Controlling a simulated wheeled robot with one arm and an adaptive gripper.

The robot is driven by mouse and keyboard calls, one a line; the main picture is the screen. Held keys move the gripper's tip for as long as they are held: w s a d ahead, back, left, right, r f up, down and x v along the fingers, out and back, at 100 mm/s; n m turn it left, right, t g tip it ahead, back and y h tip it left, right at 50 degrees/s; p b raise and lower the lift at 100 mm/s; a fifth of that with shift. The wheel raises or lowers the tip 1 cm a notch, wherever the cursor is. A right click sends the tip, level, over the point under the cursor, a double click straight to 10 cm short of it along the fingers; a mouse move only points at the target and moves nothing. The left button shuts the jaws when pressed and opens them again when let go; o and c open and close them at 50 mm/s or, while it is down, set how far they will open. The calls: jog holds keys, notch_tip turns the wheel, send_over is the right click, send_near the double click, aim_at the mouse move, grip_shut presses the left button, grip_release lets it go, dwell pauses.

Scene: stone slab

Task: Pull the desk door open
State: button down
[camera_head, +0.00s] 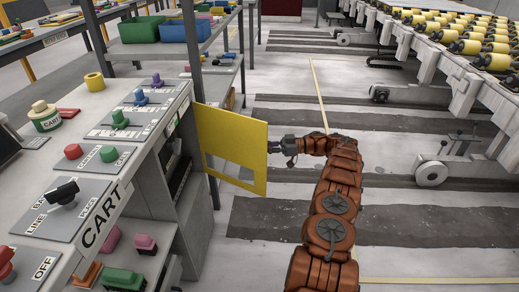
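The desk (196,215) is a grey control cabinet on the left, with labelled buttons on its sloped top. Its yellow door (231,138) stands swung out from the desk's right side, and dark shelf slots show in the side behind its hinge edge. A cut-out or lighter patch shows low on the door. My gripper (273,147) is at the end of my orange arm, just right of the door's outer edge. It is small and dark here; I cannot tell whether it touches the door or whether its fingers are open.
Coloured bins (140,29) sit on a rack behind the desk. A long machine with yellow spools (490,62) runs along the right, with wheels (431,174) near the floor. The striped floor (300,104) between desk and machine is largely clear around my arm.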

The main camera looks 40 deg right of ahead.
jog(key=shift+w, duration=0.2)
dwell(0.3)
jog(key=shift+d, duration=0.1)
jog(key=c, duration=1.2)
grip_release()
jog(key=shift+d, duration=0.1)
jog(key=shift+r, duration=0.15)
